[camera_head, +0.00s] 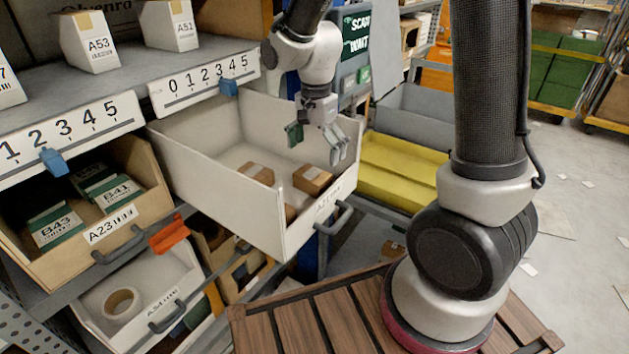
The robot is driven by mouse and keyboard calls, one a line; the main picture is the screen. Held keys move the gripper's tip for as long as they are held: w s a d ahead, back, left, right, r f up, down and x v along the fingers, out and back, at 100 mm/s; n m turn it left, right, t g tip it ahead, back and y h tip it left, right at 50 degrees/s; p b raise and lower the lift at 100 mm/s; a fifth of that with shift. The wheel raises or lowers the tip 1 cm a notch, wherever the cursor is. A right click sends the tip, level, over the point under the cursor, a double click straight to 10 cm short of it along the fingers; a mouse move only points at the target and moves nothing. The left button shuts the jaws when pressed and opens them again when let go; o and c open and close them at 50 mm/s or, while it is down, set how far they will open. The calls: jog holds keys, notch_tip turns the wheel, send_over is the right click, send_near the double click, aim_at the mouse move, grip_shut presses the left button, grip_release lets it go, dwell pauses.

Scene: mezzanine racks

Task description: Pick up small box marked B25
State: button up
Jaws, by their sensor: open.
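No marking B25 can be read in this view. Small brown boxes lie in the pulled-out white drawer (205,165): one at the back left (257,173), one at the right (313,180), and one partly hidden behind the front wall (290,213). Their labels are too small to read. My gripper (316,147) hangs over the right part of this drawer, fingers down, open and empty. It appears above the right-hand brown box and apart from it.
A wooden drawer (131,172) at left holds boxes marked B43 (56,227) and B41 (118,194). Below it, a white drawer (180,266) holds a tape roll (121,306). A yellow bin (395,165) stands right of the open drawer. The floor at right is mostly clear.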

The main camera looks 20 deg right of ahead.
aim_at(312, 173)
jog(key=f, duration=0.5)
jog(key=a+f, duration=0.1)
jog(key=f, duration=0.1)
jog(key=shift+f, duration=0.3)
jog(key=shift+c, duration=0.2)
jog(key=c, duration=1.1)
